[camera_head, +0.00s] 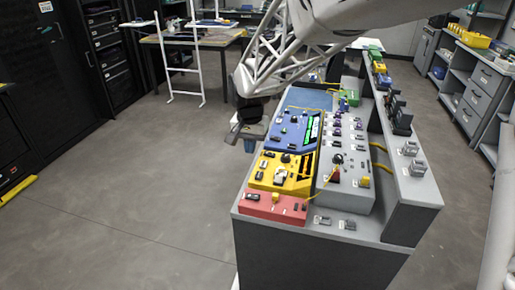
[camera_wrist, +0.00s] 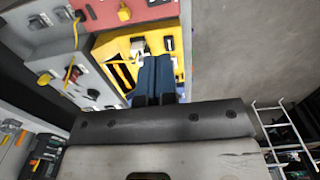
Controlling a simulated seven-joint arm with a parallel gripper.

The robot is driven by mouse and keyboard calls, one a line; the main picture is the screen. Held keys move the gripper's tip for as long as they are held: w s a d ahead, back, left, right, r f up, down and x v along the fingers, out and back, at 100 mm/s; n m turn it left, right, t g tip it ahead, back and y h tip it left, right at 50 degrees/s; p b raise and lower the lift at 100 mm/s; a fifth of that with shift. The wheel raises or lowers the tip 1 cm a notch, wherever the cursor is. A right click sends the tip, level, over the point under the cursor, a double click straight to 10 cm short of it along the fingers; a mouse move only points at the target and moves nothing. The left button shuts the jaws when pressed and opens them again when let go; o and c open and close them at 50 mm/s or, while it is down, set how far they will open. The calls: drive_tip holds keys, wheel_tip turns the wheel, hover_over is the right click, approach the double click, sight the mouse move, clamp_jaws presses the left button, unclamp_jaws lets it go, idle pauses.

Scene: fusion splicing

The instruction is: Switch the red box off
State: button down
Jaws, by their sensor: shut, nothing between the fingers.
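The red box (camera_head: 272,209) sits at the near front end of the bench, with dark switches and a small yellow part on its top. It also shows at the top of the wrist view (camera_wrist: 100,14), cut off by the frame edge, with dark switches and a yellow knob. My gripper (camera_wrist: 152,62) is shut and empty; in the wrist view its dark blue fingers lie together in front of the yellow box. In the head view my gripper (camera_head: 238,134) hangs beside the bench's left side, apart from the red box. The state of the red box's switches is too small to tell.
The yellow box (camera_head: 283,173) is right behind the red box, and the blue box (camera_head: 292,130) is behind that. A grey panel (camera_head: 345,185) with knobs and yellow cables stands to their right.

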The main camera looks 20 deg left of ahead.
wheel_tip(320, 180, up, 10)
drive_tip(key=a, duration=0.1)
drive_tip(key=shift+a, duration=0.25)
idle(0.4)
drive_tip(key=s+d+r, duration=0.1)
drive_tip(key=s+d, duration=0.3)
drive_tip(key=d, duration=0.5)
drive_tip(key=s+d+r+t, duration=0.1)
drive_tip(key=s+d, duration=0.2)
drive_tip(key=d, duration=0.5)
drive_tip(key=s+d+r, duration=0.1)
drive_tip(key=s+d, duration=0.3)
drive_tip(key=d, duration=0.5)
drive_tip(key=s+d+f, duration=0.3)
drive_tip(key=s+d, duration=0.4)
drive_tip(key=s, duration=0.1)
drive_tip(key=s+d+f+t, duration=0.1)
drive_tip(key=s+d+f, duration=0.2)
drive_tip(key=s+d, duration=0.4)
drive_tip(key=shift+s+t, duration=0.3)
drive_tip(key=shift+s, duration=0.95)
drive_tip(key=shift+d, duration=0.1)
